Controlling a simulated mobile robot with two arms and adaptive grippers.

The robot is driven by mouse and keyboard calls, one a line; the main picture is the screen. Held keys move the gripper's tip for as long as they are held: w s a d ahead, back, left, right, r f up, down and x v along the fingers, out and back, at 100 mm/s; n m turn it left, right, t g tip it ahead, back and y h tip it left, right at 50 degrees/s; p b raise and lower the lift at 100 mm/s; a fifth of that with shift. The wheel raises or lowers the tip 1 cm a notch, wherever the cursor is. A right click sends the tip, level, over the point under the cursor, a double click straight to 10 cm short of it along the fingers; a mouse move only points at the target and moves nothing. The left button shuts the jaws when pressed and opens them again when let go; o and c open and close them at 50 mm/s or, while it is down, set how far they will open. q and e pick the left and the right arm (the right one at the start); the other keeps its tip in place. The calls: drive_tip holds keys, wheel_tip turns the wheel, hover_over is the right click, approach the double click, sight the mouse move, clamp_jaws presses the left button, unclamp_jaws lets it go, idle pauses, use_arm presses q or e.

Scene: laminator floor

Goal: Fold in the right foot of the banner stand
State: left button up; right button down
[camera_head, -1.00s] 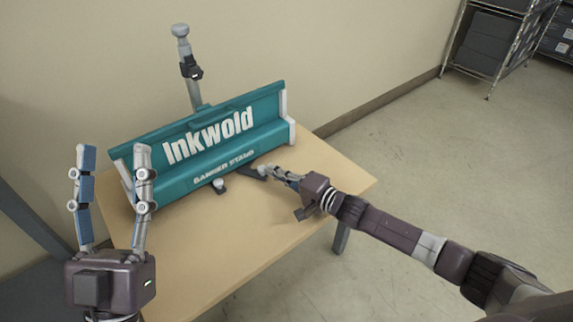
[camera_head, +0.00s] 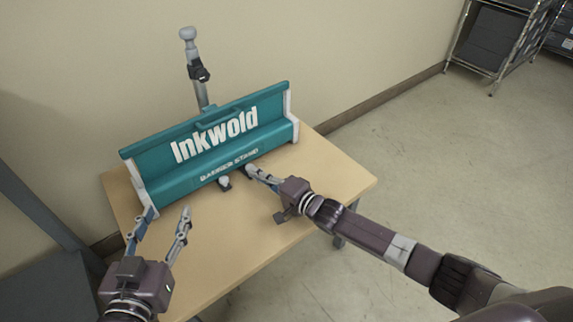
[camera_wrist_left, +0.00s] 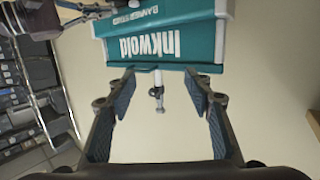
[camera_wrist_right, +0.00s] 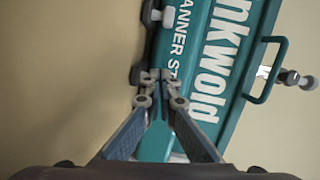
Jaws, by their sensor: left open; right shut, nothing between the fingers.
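The teal banner stand (camera_head: 215,150), lettered "Inkwold", sits upright on the table. A short pale-tipped foot (camera_head: 224,183) juts from its front edge near the middle. A dark foot piece, probably the right foot (camera_wrist_right: 136,72), lies close along the lower edge in the right wrist view; the head view largely hides it behind my fingers. My right gripper (camera_head: 249,170) is shut and empty, its tips at the stand's front edge, right of the pale-tipped foot. Whether they touch it is unclear. My left gripper (camera_head: 167,213) is open and empty, by the stand's front left corner.
The wooden table (camera_head: 255,235) has bare top in front of the stand and at its right. A grey pole (camera_head: 196,75) rises behind the stand, near the wall. A wire rack (camera_head: 490,45) with dark boxes stands far off at the right.

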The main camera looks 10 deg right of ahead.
use_arm(q)
drive_tip(key=shift+s+a+f, duration=0.1)
drive_tip(key=shift+f, duration=0.35)
use_arm(e)
drive_tip(key=shift+w+a, duration=0.1)
drive_tip(key=shift+a, duration=0.2)
